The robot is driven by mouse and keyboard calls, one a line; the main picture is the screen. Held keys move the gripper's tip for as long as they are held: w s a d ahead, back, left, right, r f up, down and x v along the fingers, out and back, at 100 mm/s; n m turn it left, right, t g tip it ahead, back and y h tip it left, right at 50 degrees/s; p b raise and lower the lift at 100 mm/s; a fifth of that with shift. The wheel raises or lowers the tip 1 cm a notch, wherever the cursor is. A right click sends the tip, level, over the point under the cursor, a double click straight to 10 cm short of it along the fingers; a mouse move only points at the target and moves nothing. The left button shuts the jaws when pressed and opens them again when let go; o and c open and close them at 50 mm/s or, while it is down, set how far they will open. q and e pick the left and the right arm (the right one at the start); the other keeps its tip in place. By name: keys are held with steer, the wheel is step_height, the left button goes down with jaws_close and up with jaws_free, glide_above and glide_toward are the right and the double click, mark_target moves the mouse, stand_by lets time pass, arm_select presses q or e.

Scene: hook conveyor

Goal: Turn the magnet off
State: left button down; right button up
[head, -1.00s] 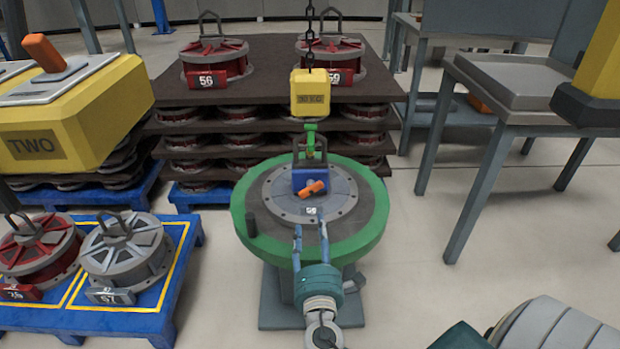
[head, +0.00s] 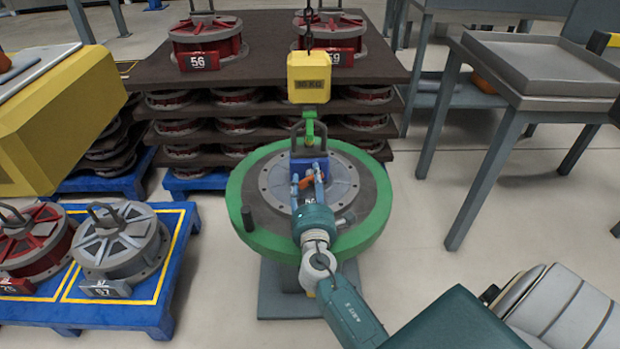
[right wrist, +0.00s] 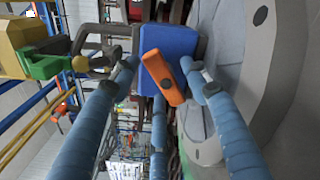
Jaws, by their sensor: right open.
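The magnet is a blue box (head: 311,163) with an orange lever (head: 304,182), on top of a grey round part (head: 343,181). In the right wrist view the blue box (right wrist: 181,48) stands behind the orange lever (right wrist: 163,80), which is tilted. My right gripper (head: 308,174) is open, and its blue fingers reach to the lever from the front. In the right wrist view my right gripper (right wrist: 159,66) has one finger on each side of the lever, with gaps showing. The fingers hide part of the box in the head view. My left gripper is not in view.
The grey part sits on a green-rimmed turntable (head: 245,190). A green hook (head: 310,130) under a yellow weight block (head: 309,78) hangs at the box's handle. Loaded pallets stand behind and left; a yellow box (head: 60,125) is at left, a grey table (head: 535,70) at right.

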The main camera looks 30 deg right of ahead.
steer(key=shift+w+d, duration=0.35)
steer(key=shift+w, duration=0.15)
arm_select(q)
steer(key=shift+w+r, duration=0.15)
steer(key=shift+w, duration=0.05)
